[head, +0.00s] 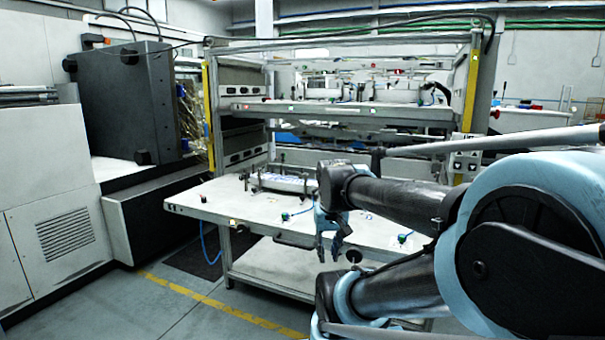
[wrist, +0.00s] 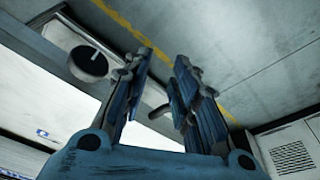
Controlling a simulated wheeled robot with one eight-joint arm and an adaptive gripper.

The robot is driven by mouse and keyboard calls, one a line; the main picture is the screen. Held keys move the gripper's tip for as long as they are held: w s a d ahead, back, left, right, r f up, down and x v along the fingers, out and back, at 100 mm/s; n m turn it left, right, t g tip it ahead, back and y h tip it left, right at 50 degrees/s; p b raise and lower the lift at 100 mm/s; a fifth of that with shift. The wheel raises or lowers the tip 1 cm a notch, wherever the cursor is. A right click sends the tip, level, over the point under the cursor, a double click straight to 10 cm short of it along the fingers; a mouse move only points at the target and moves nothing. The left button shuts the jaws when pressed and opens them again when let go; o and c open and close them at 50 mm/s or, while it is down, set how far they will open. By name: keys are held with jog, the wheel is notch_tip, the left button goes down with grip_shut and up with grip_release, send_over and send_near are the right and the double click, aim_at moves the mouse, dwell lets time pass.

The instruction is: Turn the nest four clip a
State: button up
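My gripper (head: 329,250) points down in front of the white workbench (head: 235,206), near its front edge. In the wrist view its two blue fingers (wrist: 164,62) stand apart with nothing between them, so it is open and empty. A low fixture with a pale, blue-marked top (head: 285,182) lies on the bench, behind and left of my gripper. Small dark upright parts stand around it. I cannot make out which part is the nest four clip a. My arm hides part of the bench's right side.
A frame with yellow posts (head: 471,91) and a shelf rises behind. A dark round disc (wrist: 88,63) is near my fingers in the wrist view. Floor at front left is clear.

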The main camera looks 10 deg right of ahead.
jog(key=shift+m, duration=0.6)
jog(key=w+r, duration=0.5)
jog(key=w, duration=0.1)
jog(key=w+r, duration=0.3)
jog(key=shift+w+d+r, duration=0.2)
jog(key=shift+w+r, duration=0.1)
jog(key=shift+w, duration=0.05)
grip_shut()
jog(key=w+r+m+t+h, duration=0.15)
jog(key=w+r, duration=0.45)
jog(key=w, duration=1.3)
jog(key=w+r+m+g, duration=0.15)
jog(key=w+r, duration=0.45)
jog(key=w, duration=1.4)
jog(key=shift+m+t, duration=0.4)
jog(key=shift+t, duration=0.1)
jog(key=x, duration=0.9)
jog(key=shift+a+f, duration=0.1)
jog(key=shift+f, duration=0.2)
jog(key=shift+s+a+f, duration=0.1)
jog(key=shift+s+f, duration=0.05)
jog(key=shift+f, duration=0.15)
jog(key=shift+s+a, duration=0.4)
jog(key=shift+s, duration=0.45)
jog(key=shift+s+a, duration=0.35)
jog(key=shift+s, duration=0.45)
jog(key=shift+a+r, duration=0.1)
jog(key=shift+a, duration=0.15)
